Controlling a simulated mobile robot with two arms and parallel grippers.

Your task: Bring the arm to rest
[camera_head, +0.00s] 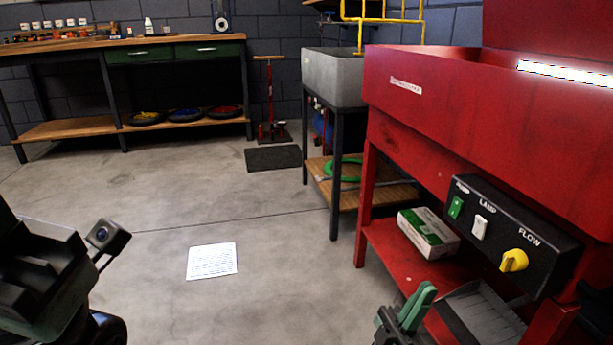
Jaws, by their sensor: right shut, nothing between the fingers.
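My right gripper (418,306) shows at the bottom edge, right of the middle, with green fingers pointing up. Its fingers are together with nothing between them. It is in front of the red wash cabinet's lower shelf, and I cannot tell whether it touches anything. At the lower left a dark part of my own body with a small camera shows. I cannot make out the left gripper's fingers there.
A red cabinet (430,125) with a switch panel (482,262) and yellow knob (513,261) stands close on the right. A white-green box (428,236) lies on its shelf. A grey sink (332,80) and workbench (60,48) stand behind. Paper (212,261) lies on open floor.

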